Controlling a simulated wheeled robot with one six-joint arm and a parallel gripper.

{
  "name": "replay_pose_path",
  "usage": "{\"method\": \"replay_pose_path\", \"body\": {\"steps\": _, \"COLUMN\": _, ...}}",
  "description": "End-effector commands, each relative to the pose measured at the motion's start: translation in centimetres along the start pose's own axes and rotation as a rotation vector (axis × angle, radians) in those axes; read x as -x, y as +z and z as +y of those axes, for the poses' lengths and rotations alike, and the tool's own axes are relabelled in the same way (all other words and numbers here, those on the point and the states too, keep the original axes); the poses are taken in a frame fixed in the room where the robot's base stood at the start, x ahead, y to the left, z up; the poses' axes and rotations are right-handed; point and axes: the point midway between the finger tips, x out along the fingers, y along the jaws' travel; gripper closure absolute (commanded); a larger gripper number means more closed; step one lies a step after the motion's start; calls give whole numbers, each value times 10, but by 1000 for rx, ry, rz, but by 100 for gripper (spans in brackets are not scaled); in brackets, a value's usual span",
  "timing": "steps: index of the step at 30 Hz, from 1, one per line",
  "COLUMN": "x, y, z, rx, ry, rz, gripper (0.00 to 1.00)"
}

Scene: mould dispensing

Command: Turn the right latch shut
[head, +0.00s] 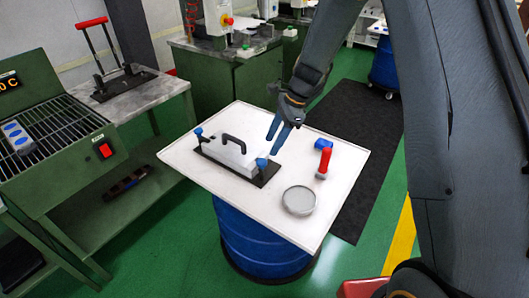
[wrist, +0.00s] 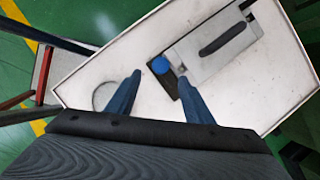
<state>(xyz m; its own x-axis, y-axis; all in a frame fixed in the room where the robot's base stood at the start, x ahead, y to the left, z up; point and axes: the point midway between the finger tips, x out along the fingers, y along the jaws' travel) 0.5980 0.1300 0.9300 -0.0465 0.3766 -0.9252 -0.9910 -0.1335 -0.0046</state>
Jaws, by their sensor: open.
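The mould (head: 237,152) is a pale metal block with a dark handle on a black base plate, lying on a white tabletop. The right latch (head: 261,163) has a blue knob at the block's right end; it also shows in the wrist view as a blue disc (wrist: 160,65). The left latch (head: 198,132), also blue-topped, is at the other end. My gripper (head: 278,139) is open and empty, above the table near the right latch. In the wrist view the blue knob lies beyond and between the two fingertips (wrist: 160,80), apart from them.
On the white tabletop (head: 185,153) are a round grey dish (head: 299,200), a red-handled tool (head: 323,162) and a small blue item (head: 323,144). The table stands on a blue drum (head: 260,240).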

Motion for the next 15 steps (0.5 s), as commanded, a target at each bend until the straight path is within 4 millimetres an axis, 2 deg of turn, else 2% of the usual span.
{"method": "replay_pose_path", "body": {"steps": 5, "x": -15, "y": 2, "z": -1, "rx": -17, "ry": 4, "rz": -6, "gripper": 53}}
{"method": "replay_pose_path", "body": {"steps": 15, "x": -62, "y": 2, "z": -1, "rx": -14, "ry": 2, "rz": -4, "gripper": 53}}
